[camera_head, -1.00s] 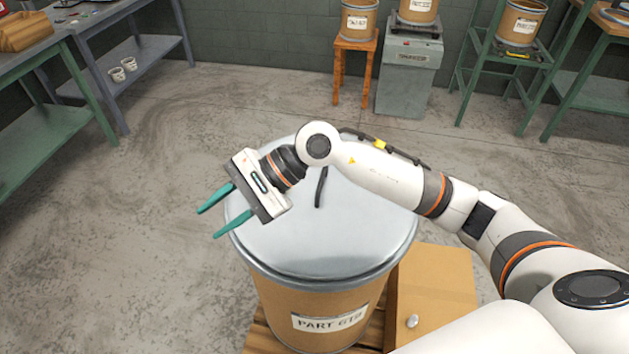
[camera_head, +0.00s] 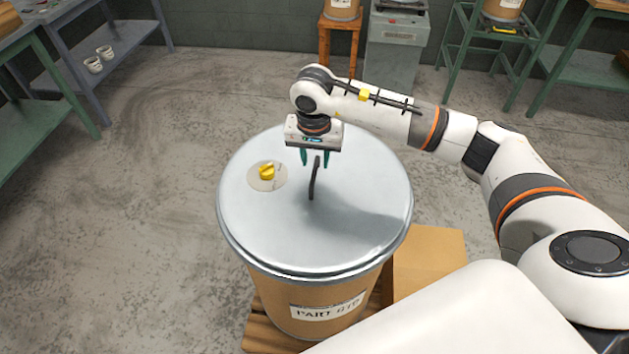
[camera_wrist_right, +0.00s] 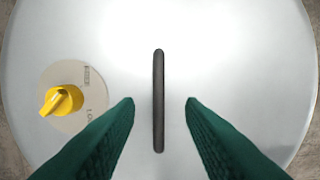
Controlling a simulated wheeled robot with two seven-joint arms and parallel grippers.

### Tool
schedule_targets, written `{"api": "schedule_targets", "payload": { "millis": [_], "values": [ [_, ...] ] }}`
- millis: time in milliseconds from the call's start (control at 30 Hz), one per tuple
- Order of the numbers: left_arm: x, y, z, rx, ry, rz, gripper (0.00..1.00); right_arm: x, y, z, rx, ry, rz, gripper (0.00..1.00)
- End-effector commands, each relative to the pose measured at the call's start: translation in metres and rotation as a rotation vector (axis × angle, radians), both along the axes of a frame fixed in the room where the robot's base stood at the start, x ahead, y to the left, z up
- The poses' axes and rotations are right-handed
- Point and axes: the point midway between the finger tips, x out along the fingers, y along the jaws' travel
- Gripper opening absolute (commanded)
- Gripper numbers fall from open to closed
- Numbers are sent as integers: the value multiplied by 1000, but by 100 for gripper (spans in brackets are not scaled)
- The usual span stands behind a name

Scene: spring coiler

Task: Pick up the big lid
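The big lid (camera_head: 345,235) is a round silver metal disc on top of a large cardboard drum (camera_head: 270,287) labelled as a part. A dark bar handle (camera_head: 312,180) stands at its middle. A yellow knob (camera_head: 266,171) on a round plate sits left of the handle. My right gripper (camera_head: 315,160) points down above the lid, open and empty. In the right wrist view, the handle (camera_wrist_right: 158,100) lies between the two green fingers (camera_wrist_right: 160,103), with a gap on each side; contact is not seen. My left gripper is out of view.
The drum stands on a wooden pallet (camera_head: 262,335), with a cardboard box (camera_head: 428,258) beside it at right. Workbenches (camera_head: 150,40) stand at back left. A wooden stool (camera_head: 337,40), a grey cabinet (camera_head: 395,50) and a green stand (camera_head: 490,45) are at the back. The floor at left is clear.

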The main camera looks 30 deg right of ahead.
Motion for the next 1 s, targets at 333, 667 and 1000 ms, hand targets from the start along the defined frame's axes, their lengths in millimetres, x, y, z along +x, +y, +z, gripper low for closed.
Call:
{"api": "schedule_targets", "payload": {
  "millis": [333,667,1000],
  "values": [
    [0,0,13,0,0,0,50,0,1,-46,2,2,0,36],
    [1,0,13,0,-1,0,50,1,1,-51,0,0,1,31],
    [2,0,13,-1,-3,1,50,1,1,-50,1,0,0,0]
  ]
}}
